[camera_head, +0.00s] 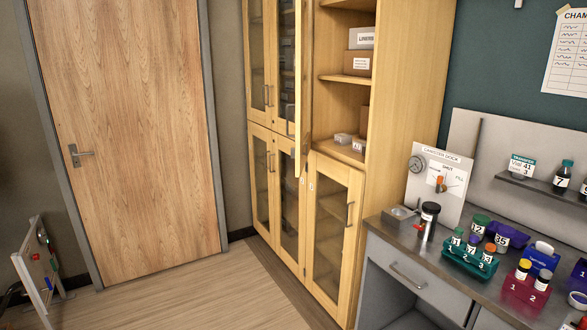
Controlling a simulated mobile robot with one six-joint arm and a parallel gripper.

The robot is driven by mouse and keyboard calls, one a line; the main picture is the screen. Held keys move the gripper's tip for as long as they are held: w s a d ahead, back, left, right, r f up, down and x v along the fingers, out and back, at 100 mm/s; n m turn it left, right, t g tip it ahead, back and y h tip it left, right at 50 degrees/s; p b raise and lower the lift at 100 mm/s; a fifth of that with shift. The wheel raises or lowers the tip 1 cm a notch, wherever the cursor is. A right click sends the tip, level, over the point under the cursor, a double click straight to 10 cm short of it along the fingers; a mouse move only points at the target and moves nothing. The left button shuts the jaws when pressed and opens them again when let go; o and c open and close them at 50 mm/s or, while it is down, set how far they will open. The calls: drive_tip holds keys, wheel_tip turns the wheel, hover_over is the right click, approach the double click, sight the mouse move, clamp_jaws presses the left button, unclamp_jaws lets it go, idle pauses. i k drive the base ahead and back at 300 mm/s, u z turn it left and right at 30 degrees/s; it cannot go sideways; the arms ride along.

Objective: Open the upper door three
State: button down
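A tall light-wood cabinet (408,60) stands right of the room door. Its third upper section, at the right, is uncovered. The upper door there (303,85) stands swung out at the section's left side, seen nearly edge-on. Inside are shelves (345,80) with cardboard boxes, one labelled LINERS (361,37), and small light boxes (343,139). The two upper glass doors to the left (256,55) look shut, though the open door partly hides the second. The lower glass doors (334,228) are shut. My gripper is not in view.
A grey bench (388,236) at the right holds vials, a teal rack (469,259) and a red rack (526,289). A shut wooden room door (130,130) is at the left. A low panel stand (40,265) stands at lower left. Floor before the cabinet is clear.

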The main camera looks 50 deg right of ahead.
sight(303, 53)
drive_tip(key=z, duration=0.55)
drive_tip(key=i, duration=1.1)
drive_tip(key=u, duration=0.2)
drive_tip(key=k, duration=0.9)
drive_tip(key=z, duration=0.25)
drive_tip(key=i, duration=0.4)
drive_tip(key=u, duration=0.15)
